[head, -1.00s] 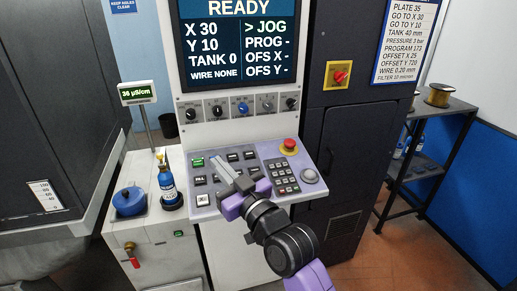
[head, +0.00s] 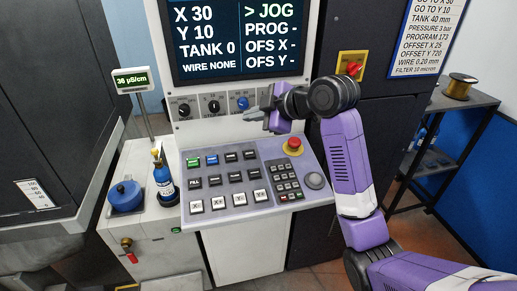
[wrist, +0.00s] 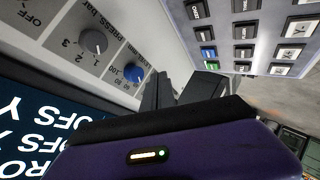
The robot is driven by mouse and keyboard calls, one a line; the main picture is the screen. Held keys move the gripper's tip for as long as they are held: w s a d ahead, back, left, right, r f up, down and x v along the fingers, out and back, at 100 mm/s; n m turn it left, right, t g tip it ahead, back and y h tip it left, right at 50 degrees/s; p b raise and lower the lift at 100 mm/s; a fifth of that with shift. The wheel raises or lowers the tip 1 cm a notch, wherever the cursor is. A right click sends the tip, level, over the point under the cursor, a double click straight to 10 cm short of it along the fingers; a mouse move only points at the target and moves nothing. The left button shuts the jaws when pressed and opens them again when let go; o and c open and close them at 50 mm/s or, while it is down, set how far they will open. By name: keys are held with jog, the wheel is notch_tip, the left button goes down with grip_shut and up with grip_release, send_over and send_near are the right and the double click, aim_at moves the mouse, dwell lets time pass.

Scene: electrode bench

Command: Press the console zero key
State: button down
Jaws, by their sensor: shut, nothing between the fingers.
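The console (head: 225,218) is a sloped grey and purple panel with rows of keys. A green key (head: 194,161), a blue key (head: 212,159) and several dark keys sit above white axis keys (head: 218,202). A dark number keypad (head: 287,180) is on its right. The small labels do not let me tell which key is zero. My gripper (head: 250,115) is shut and empty, pointing left above the console, in front of the knob row. In the wrist view its fingers (wrist: 160,88) show near the blue knob, with console keys (wrist: 240,32) at upper right.
The knob row (head: 213,104) and screen (head: 240,40) stand behind my gripper. A blue bottle (head: 165,181) and blue pot (head: 126,196) are at left.

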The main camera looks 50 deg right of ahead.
jog(key=shift+s+a+f+n+g, duration=0.2)
jog(key=shift+s+f+n+g, duration=0.35)
jog(key=shift+f, duration=0.25)
jog(key=shift+f, duration=0.15)
jog(key=b, duration=0.7)
send_near(245, 150)
jog(key=x, duration=0.3)
jog(key=r+x, duration=0.1)
jog(key=x, duration=0.1)
jog(key=shift+w+a, duration=0.15)
jog(key=shift+w, duration=0.15)
jog(key=shift+f, duration=0.15)
dwell(0.6)
jog(key=shift+f, duration=0.3)
jog(key=shift+w+f+b, duration=0.1)
jog(key=shift+f+b, duration=0.3)
dwell(0.7)
dwell(0.3)
jog(key=shift+r+p, duration=0.65)
jog(key=shift+r, duration=0.15)
